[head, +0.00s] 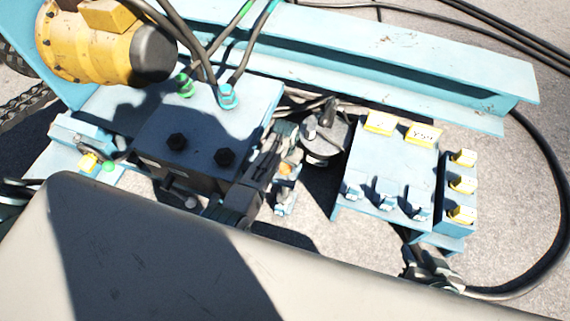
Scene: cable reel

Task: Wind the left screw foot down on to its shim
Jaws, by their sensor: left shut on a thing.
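My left gripper (283,148) is dark and sits in the middle of the head view, right of the dark-fronted blue block. It is shut on a small part that its fingers mostly hide, apparently the left screw foot. Small metal and orange parts (286,169) show just below the fingers, with a light blue piece (286,206) under them. I cannot make out a shim or whether the foot touches one. A dark gripper-like shape, seemingly my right gripper (430,262), is at the lower right below the blue valve box; its fingers are unclear.
A round dark fitting (325,140) stands close right of the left gripper. The blue box (392,165) carries yellow tags and levers. A blue beam (400,75), a yellow motor (85,45) and hoses lie behind. A black cable (552,220) loops at right over clear ground.

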